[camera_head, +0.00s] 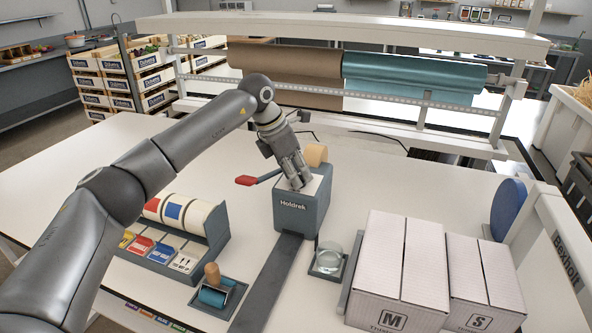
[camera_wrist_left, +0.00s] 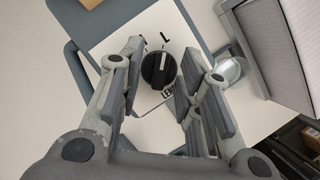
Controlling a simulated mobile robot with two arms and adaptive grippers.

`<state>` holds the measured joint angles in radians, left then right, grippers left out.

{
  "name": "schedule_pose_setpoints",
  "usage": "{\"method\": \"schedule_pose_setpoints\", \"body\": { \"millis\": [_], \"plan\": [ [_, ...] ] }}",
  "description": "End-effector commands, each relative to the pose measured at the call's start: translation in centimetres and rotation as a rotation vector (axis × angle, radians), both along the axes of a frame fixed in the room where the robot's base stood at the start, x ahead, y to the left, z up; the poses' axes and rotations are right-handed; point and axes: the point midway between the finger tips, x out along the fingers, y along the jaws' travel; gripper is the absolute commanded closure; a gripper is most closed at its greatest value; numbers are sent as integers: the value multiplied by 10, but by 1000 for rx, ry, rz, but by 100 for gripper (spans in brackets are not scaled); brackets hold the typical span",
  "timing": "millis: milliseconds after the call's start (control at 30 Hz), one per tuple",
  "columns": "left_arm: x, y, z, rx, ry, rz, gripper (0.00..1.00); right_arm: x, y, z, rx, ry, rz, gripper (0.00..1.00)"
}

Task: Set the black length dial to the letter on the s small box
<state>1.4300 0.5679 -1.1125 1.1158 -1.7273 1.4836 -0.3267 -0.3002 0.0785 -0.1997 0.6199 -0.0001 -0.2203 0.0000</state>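The black length dial (camera_wrist_left: 158,68) sits on the white top plate of the grey Holdrek dispenser (camera_head: 291,214). The small box marked S (camera_head: 480,321) stands at the right front. My right gripper is out of view.
A box marked M (camera_head: 393,319) stands left of the S box. A red-tipped lever (camera_head: 246,180) sticks out from the dispenser. A glass dish (camera_head: 328,257), a tape roller (camera_head: 213,290) and a label-roll rack (camera_head: 190,235) stand nearby. Paper rolls (camera_head: 290,75) hang behind.

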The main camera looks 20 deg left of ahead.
Motion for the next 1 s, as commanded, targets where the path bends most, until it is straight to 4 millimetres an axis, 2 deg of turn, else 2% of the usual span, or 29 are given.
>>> {"method": "schedule_pose_setpoints", "body": {
  "millis": [33, 200, 300, 667, 1000],
  "plan": [
    [0, 0, 0, 0, 0, 0, 69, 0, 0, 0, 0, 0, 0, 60],
    [0, 0, 0, -1, 1, 0, 91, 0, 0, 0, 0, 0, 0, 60],
    [0, 0, 0, -1, 1, 0, 100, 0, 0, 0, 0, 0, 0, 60],
    [-1, -1, -2, 0, 2, 24, 100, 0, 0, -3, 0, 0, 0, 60],
    [-1, -2, -4, 2, 1, 222, 100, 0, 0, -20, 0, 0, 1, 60]
  ]
}}
